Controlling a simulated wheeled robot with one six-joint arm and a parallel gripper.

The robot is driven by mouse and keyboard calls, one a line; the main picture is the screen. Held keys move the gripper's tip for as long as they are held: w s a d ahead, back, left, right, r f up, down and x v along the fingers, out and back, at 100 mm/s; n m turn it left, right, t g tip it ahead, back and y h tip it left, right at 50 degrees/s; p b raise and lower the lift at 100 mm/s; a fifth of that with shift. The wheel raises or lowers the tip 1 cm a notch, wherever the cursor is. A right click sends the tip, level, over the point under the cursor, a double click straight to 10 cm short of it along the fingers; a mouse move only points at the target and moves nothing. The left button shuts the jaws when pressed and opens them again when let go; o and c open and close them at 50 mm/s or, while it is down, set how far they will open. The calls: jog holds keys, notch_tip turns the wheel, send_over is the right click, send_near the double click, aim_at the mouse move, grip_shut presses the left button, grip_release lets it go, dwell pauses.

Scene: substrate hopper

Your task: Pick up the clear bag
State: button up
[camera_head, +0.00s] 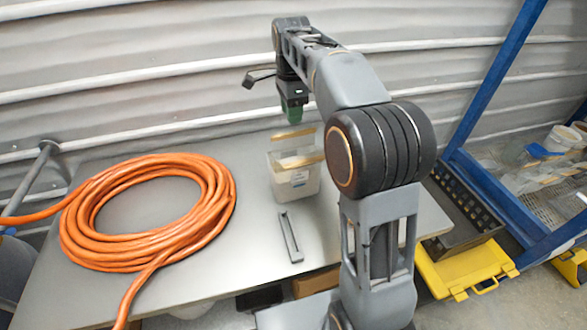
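A clear, box-shaped bag or container (294,184) stands upright on the grey table, with pale material inside and a small label on its front. I cannot tell from this view whether it is a soft bag or a rigid tub. Tan strips (294,134) show at and above its top; whether they belong to it is unclear.
A coiled orange hose (150,254) covers the table's left part. A small grey bar-shaped item (290,237) lies in front of the clear thing. At right are a blue frame (493,78), a yellow case (464,272), a black tray (462,218) and clear plastic items (510,162).

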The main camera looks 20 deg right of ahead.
aim_at(292, 143)
jog(key=shift+w+d+f+p, duration=0.1)
jog(key=shift+f+p, duration=0.25)
jog(key=shift+f, duration=2.45)
jog(key=shift+w+d+f+p, duration=0.1)
jog(key=shift+f+p, duration=0.25)
jog(key=shift+f, duration=2.4)
grip_shut()
jog(key=shift+r, duration=0.1)
